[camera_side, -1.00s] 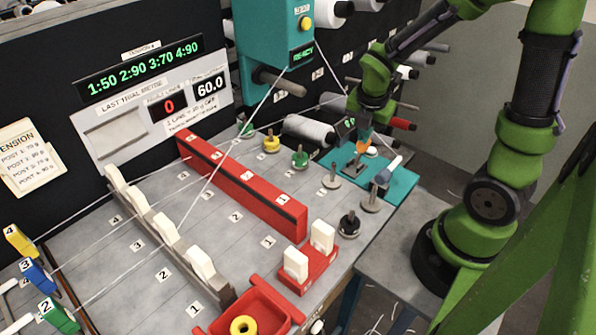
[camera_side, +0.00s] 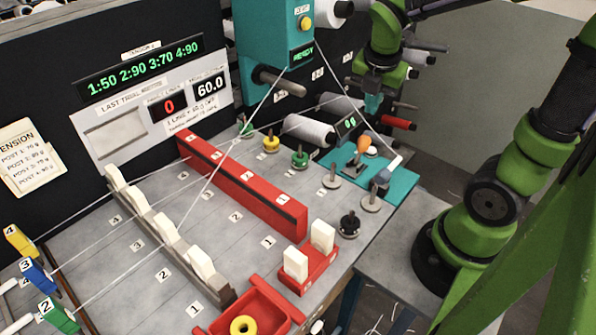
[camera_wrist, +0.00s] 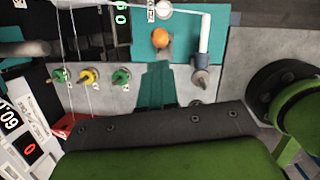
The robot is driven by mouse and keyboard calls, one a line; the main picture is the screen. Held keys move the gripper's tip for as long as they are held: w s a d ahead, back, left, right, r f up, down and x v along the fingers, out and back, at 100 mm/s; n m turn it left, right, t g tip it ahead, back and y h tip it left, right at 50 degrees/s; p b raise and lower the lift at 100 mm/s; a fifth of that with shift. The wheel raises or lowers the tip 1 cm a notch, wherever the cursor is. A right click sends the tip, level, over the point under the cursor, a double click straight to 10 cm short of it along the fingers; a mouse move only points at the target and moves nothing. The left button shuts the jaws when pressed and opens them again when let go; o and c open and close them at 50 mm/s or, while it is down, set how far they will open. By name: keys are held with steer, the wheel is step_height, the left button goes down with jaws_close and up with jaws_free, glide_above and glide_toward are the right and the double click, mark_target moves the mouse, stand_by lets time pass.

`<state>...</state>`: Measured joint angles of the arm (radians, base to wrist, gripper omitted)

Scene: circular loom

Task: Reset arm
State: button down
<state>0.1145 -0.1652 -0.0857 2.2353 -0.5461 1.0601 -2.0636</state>
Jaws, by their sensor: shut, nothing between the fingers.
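My gripper (camera_side: 372,105) is shut and empty. It hangs above the teal plate (camera_side: 400,186) at the back right of the bench in the side view. Below it an orange knob (camera_side: 363,144) stands on a lever on that plate, clear of my fingers. The orange knob also shows in the wrist view (camera_wrist: 160,38), near the top middle. A pale, grey-ended rod (camera_side: 390,166) slants beside it on the plate. A small green-lit display (camera_side: 347,125) sits just left of the gripper.
A teal unit (camera_side: 268,45) reading READY stands at the back with taut threads. White spools line the dark back panel. A red bar (camera_side: 245,186) crosses the bench.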

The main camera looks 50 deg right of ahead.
steer(key=shift+r, duration=0.3)
